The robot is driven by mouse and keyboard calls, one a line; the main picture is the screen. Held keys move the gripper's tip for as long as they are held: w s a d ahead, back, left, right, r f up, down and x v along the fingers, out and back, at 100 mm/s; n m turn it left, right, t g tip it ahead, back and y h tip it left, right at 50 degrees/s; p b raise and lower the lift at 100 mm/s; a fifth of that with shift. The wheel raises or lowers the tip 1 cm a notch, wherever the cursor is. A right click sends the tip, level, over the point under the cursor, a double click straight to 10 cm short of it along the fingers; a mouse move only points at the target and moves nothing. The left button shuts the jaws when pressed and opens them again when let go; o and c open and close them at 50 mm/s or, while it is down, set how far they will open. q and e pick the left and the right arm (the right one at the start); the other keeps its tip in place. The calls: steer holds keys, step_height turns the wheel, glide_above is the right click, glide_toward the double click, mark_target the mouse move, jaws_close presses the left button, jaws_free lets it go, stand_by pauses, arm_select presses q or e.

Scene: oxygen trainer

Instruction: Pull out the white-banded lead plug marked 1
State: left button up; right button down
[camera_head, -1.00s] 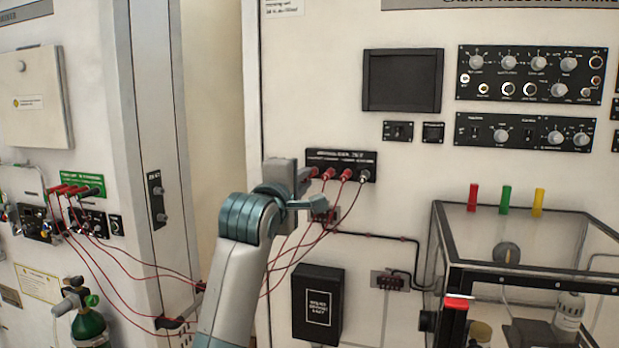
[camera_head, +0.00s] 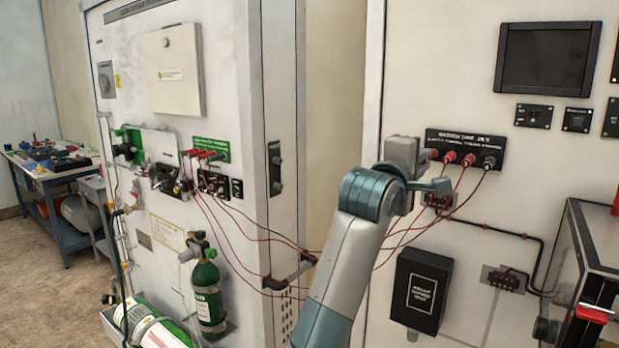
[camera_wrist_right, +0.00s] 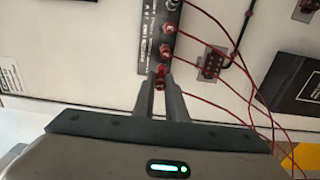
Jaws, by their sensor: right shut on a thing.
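A black jack strip (camera_head: 465,142) with white lettering is on the white cabinet wall in the head view. Red lead plugs (camera_head: 449,157) and a dark plug (camera_head: 489,162) sit in a row along it. My right gripper (camera_head: 427,163) is at the strip's left end and hides part of it. In the right wrist view its fingers (camera_wrist_right: 160,78) are shut on a red plug (camera_wrist_right: 160,72), the nearest of the row. White bands and numbers on the plugs are too small to tell. Whether the held plug is fully seated I cannot tell. My left gripper is not in view.
Red leads (camera_head: 397,232) hang from the strip and run left to a green-labelled panel (camera_head: 211,148). A black box (camera_head: 420,291) is on the wall below. A dark-framed clear case (camera_head: 580,240) stands at the right. A green cylinder (camera_head: 207,290) is at the left.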

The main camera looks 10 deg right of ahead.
steer(key=shift+w+d+f+p, duration=0.25)
steer(key=shift+w+d+p, duration=0.3)
steer(key=shift+w, duration=0.25)
steer(key=shift+d, duration=0.1)
steer(key=shift+s, duration=0.1)
steer(key=shift+s+d+f, duration=0.1)
steer(key=shift+d+f, duration=0.1)
steer(key=shift+f, duration=0.15)
steer(key=s+a+f+n+t+y, duration=0.2)
steer(key=a+f, duration=0.4)
steer(key=f, duration=0.5)
steer(key=s+a+f+n+t+y, duration=0.2)
steer(key=s+a+f+n+y, duration=0.2)
steer(key=f, duration=0.6)
steer(key=s+a+f+n+t+y, duration=0.2)
steer(key=s+a+f+n+y, duration=0.2)
steer(key=f, duration=0.7)
steer(key=s+a+y, duration=0.2)
steer(key=a+y, duration=0.2)
steer(key=a, duration=0.1)
steer(key=shift+s+a+f, duration=0.3)
steer(key=shift+s+a, duration=0.05)
steer(key=shift+s, duration=0.05)
